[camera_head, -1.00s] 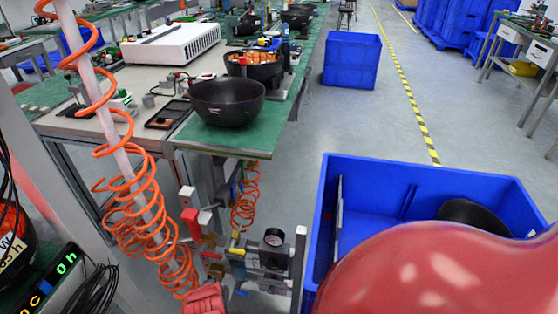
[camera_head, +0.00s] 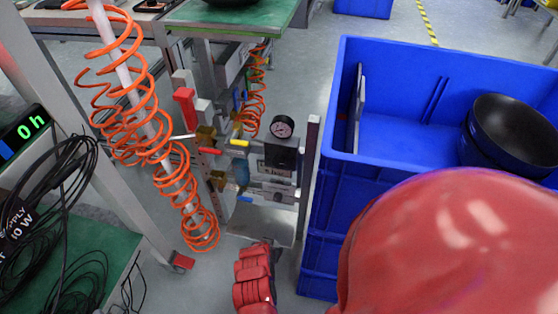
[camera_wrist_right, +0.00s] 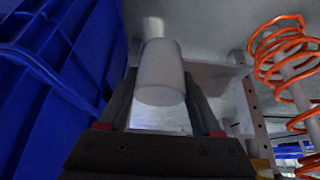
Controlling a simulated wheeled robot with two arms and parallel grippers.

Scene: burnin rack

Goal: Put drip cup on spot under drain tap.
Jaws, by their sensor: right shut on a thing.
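The drip cup (camera_wrist_right: 160,75), a plain pale grey cylinder, is between the dark fingers of my right gripper (camera_wrist_right: 158,82) in the right wrist view. The gripper is shut on it. The cup and fingertips cannot be made out in the head view, where red parts of my arm show. The air-service stand (camera_head: 270,165) carries a gauge, valves and a bluish bowl (camera_head: 241,172). I cannot single out the drain tap. A pale flat plate (camera_head: 262,223) lies low on the stand, below the bowl; no spot marking can be told on it. My left gripper is not in view.
A blue bin (camera_head: 400,145) holding black bowls (camera_head: 515,132) stands close to the stand's right. Orange coiled hose (camera_head: 150,130) hangs to its left, beside a metal post. A green bench with black cables (camera_head: 60,215) is at lower left.

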